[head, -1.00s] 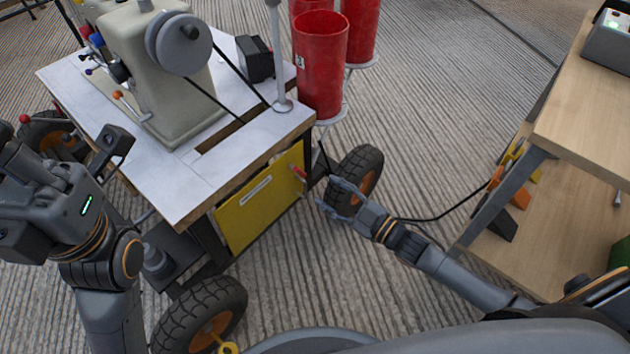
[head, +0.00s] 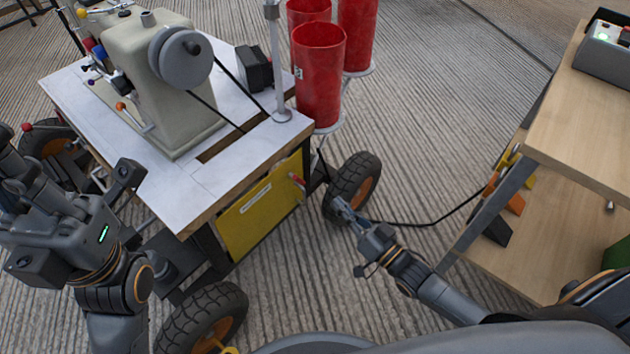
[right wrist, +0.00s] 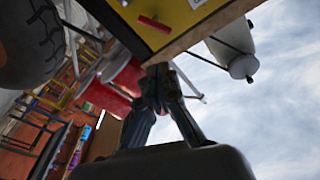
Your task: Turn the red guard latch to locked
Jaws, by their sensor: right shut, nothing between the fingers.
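The red guard latch (head: 297,180) is a small red handle at the right end of the yellow guard panel (head: 245,218), under the sewing table's white top. In the head view it slopes down to the right. It also shows in the right wrist view as a red bar (right wrist: 153,23) on the yellow panel. My right gripper (head: 341,204) is shut and empty, to the right of the latch and lower in the picture, apart from it, in front of a wheel. My left gripper (head: 76,212) is at the left with its fingers spread, empty.
The sewing machine (head: 165,85) stands on the white tabletop (head: 225,175). Red tubes (head: 318,75) stand at its back right corner. Black wheels (head: 352,185) flank the panel. A wooden bench (head: 575,130) is at the right; a black cable (head: 430,221) runs towards it. Ribbed floor lies between.

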